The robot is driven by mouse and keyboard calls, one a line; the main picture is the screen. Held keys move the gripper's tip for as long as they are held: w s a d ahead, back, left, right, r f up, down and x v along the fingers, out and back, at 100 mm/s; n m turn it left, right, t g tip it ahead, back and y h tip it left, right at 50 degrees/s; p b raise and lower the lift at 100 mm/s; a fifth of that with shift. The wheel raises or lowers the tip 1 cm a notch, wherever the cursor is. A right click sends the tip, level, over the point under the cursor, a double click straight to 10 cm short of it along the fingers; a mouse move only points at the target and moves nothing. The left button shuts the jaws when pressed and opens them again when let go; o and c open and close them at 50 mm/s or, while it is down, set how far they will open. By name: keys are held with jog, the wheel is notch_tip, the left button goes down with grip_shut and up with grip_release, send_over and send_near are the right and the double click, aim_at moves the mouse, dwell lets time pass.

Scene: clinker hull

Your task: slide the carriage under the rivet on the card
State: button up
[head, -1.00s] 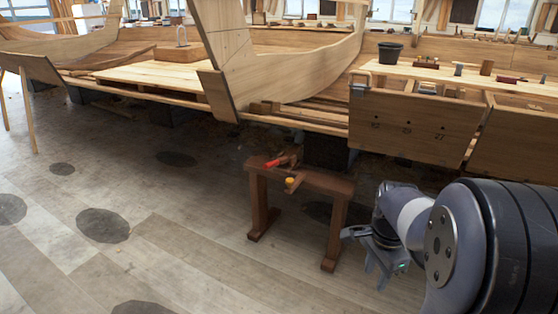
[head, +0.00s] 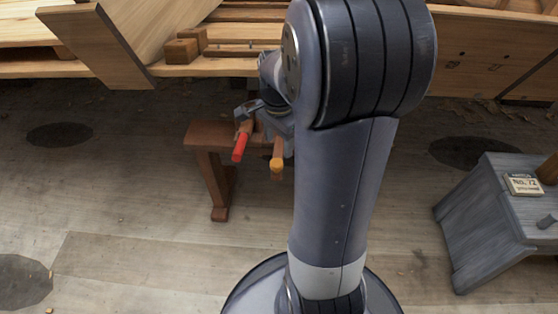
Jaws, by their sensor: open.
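My gripper (head: 262,114) is open above a low brown wooden bench (head: 208,136), partly hidden behind my own arm. A red handle (head: 240,147) and a wooden handle with an orange end (head: 277,163) stick out toward me from the bench, just below the gripper. I cannot tell whether the gripper touches either one. A pale card (head: 524,185) reading "No. 72" is on a grey stool at the right; its smaller line is unreadable. I cannot make out a carriage or a rivet for certain; my arm hides much of the bench top.
The grey stool (head: 487,210) stands at the right, with a small grey peg (head: 548,221) and part of a wooden piece on it. The wooden hull and planks (head: 120,40) run along the back. The plank floor (head: 150,240) at front left is mostly clear.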

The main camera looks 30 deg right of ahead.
aim_at(277, 162)
jog(key=f+b, duration=0.1)
jog(key=f, duration=0.1)
jog(key=f+b, duration=0.1)
jog(key=f, duration=0.2)
jog(key=f+b, duration=0.1)
jog(key=f, duration=0.2)
jog(key=shift+w+f, duration=0.1)
jog(key=shift+w, duration=0.3)
grip_shut()
